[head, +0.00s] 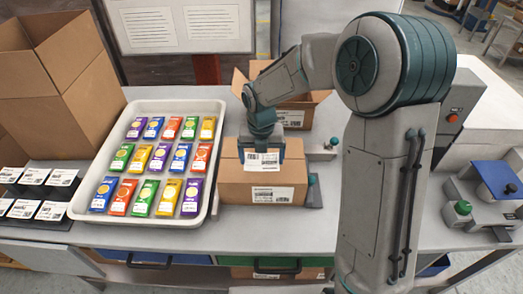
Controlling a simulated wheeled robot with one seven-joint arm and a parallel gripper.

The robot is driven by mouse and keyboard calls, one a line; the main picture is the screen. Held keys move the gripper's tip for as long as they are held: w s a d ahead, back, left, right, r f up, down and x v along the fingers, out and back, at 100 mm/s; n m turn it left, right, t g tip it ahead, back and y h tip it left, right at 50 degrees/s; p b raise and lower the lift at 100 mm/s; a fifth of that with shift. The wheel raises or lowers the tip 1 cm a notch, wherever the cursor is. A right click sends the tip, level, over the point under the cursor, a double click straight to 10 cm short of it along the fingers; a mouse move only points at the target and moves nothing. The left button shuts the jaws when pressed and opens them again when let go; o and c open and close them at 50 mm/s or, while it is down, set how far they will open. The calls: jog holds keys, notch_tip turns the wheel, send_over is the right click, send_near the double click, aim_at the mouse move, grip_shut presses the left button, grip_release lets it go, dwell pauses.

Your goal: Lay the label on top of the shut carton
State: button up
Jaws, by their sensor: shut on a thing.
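The shut carton (235,191) is brown and stands on the bench in the middle of the head view, with a printed white patch on its front. My gripper (261,149) points down over the carton's top and is shut on a white label (263,161) with dark print. The label is at or just above the carton's top; I cannot tell whether it touches. My wrist hides part of the carton's top.
A white tray (76,211) with rows of coloured packets stands close left of the carton. Several labels lie on a dark holder (57,222) at far left. Open cartons stand behind (297,118) and at back left (58,75). A machine with a blue plate (497,179) is at right.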

aim_at(263, 178)
jog(key=shift+f+b, duration=2.5)
jog(key=shift+f, duration=0.7)
jog(key=shift+s+d, duration=0.1)
jog(key=shift+s, duration=0.05)
jog(key=shift+f, duration=0.15)
jog(key=o, duration=0.7)
jog(key=shift+s+d, duration=0.1)
